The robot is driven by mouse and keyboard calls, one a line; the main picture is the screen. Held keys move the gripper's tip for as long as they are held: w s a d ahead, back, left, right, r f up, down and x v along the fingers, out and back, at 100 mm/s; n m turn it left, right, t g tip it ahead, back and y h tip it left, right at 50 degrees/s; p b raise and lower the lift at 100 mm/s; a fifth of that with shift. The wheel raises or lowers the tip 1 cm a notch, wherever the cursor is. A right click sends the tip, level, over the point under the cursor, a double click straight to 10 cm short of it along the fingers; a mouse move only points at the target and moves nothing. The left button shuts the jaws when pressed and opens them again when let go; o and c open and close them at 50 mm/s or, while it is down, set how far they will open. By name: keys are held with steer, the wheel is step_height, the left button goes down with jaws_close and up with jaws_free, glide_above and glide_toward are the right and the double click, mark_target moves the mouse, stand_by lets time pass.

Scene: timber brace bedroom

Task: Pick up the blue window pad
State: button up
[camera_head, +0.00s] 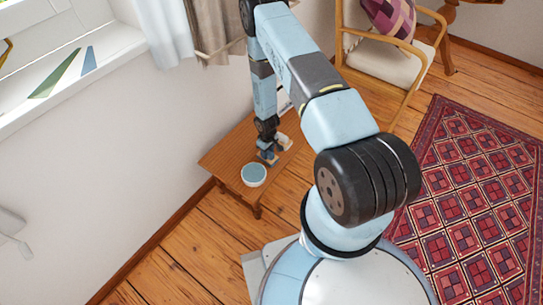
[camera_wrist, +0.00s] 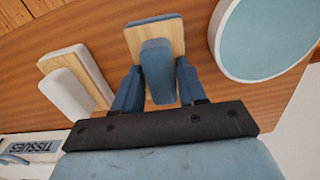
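The blue window pad (camera_wrist: 157,65) has a blue grip on a light wooden plate with a blue underside. It lies on the wooden bench (camera_wrist: 110,50). In the wrist view my gripper (camera_wrist: 158,68) is open, with one finger on each side of the blue grip and narrow gaps between. In the head view my gripper (camera_head: 267,152) is low over the bench and largely covers the pad.
A similar white pad (camera_wrist: 75,85) lies left of the blue one in the wrist view. A round white dish with a blue-green top (camera_wrist: 268,38) stands close on the right. A tissue box (camera_wrist: 35,146) is at lower left. The wall borders the bench (camera_head: 225,152).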

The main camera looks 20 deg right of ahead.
steer(key=c, duration=0.7)
steer(key=shift+r, duration=0.1)
steer(key=shift+r, duration=0.3)
step_height(320, 180, up, 2)
steer(key=s+r, duration=0.3)
steer(key=s, duration=0.1)
steer(key=s+a+r, duration=0.1)
steer(key=s+r, duration=0.2)
steer(key=s, duration=0.2)
steer(key=s+a+r, duration=0.1)
steer(key=s+r, duration=0.3)
steer(key=s, duration=0.1)
steer(key=shift+r, duration=0.1)
